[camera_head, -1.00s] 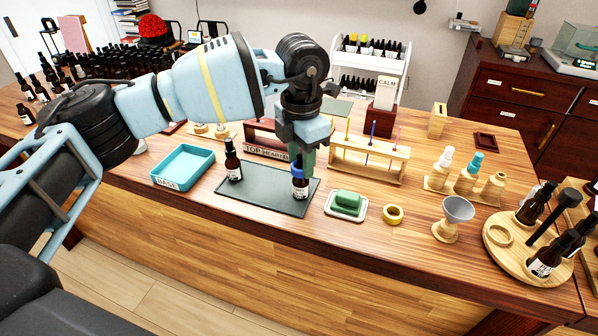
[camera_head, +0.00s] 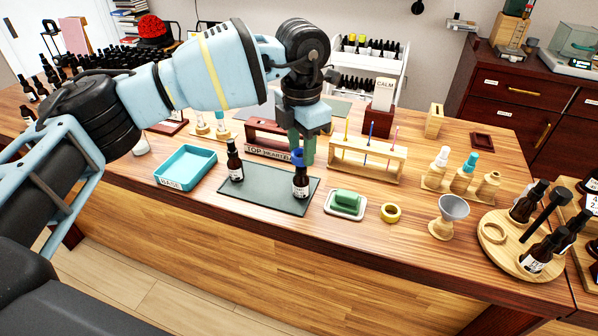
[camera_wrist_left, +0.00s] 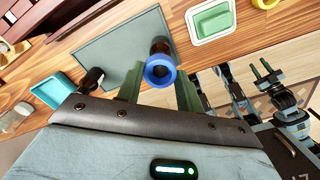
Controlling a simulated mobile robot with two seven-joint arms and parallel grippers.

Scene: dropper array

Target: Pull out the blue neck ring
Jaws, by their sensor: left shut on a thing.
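The blue neck ring (camera_head: 298,158) is between the green fingers of my left gripper (camera_head: 302,160), which is shut on it. It sits at the top of the neck of a brown dropper bottle (camera_head: 300,184), which stands upright on the dark green mat (camera_head: 262,197). In the left wrist view the ring (camera_wrist_left: 160,70) shows from above between the fingers, with the brown bottle (camera_wrist_left: 160,46) behind it. Whether the ring is fully clear of the neck is hard to tell. My right gripper (camera_wrist_left: 261,69) shows small at the right of the left wrist view, its two fingers apart and empty.
A second brown bottle (camera_head: 235,162) stands on the mat's left. A teal tray (camera_head: 186,166) is left of the mat. A green block in a white dish (camera_head: 345,203), yellow tape (camera_head: 390,212) and a funnel (camera_head: 452,210) are to the right. A wooden rack (camera_head: 366,160) stands behind.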

